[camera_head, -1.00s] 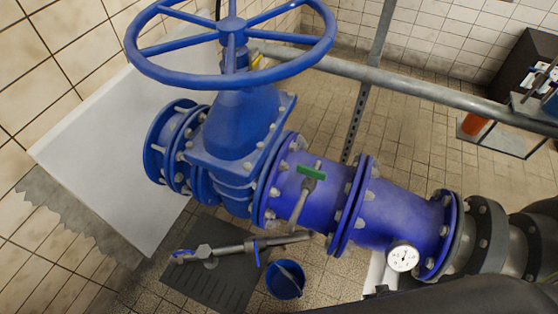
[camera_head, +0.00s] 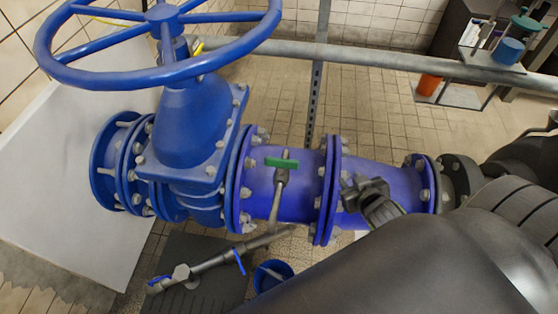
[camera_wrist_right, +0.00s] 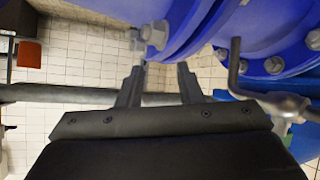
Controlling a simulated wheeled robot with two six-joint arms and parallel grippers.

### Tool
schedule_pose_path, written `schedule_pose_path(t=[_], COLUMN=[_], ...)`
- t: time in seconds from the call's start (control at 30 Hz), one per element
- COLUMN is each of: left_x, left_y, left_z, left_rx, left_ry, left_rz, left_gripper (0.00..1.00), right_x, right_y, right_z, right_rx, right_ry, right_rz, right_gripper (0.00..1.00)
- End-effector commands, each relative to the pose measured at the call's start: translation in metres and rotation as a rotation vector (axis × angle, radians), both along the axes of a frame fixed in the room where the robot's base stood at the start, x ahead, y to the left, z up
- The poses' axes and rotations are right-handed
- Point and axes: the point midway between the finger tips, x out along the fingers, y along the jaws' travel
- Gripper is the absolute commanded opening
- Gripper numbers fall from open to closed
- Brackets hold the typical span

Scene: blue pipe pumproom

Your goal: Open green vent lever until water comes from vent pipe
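The green vent lever (camera_head: 281,163) sits crosswise on a small valve on top of the blue pipe (camera_head: 310,188). A thin grey vent pipe (camera_head: 277,205) runs down from that valve; no water shows at it. My right gripper (camera_head: 360,190) is over the blue pipe, right of the lever and apart from it. In the right wrist view its two fingers (camera_wrist_right: 158,80) stand apart with nothing between them. My left gripper is not in view.
A large blue handwheel (camera_head: 165,45) stands at upper left. A grey rail (camera_head: 390,65) crosses behind the pipe. Bolted flanges (camera_head: 330,190) stick out between gripper and lever. A blue bucket (camera_head: 270,275) and grey piping (camera_head: 205,266) are below. My right arm covers the lower right.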

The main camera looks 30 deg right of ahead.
Motion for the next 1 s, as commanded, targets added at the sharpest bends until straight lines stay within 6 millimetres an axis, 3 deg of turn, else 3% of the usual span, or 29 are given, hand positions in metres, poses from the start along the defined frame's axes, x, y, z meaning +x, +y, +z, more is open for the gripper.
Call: schedule_pose_path(t=[0.23,0.47,0.67,1.0], left_x=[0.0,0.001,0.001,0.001], left_y=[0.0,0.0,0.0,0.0], left_z=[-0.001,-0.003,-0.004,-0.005], left_rx=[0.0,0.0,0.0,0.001], left_ry=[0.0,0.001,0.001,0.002], left_rz=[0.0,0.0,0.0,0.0], left_gripper=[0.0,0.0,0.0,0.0], right_x=[0.037,0.052,0.042,0.003], right_y=[-0.01,-0.002,0.012,0.02], right_z=[0.029,0.055,0.068,0.075], right_rx=[0.013,0.1,0.224,0.444], right_ry=[-0.288,-0.492,-0.568,-0.506], right_rz=[0.162,0.417,0.691,1.057], right_gripper=[0.33,0.33,0.33,0.33])
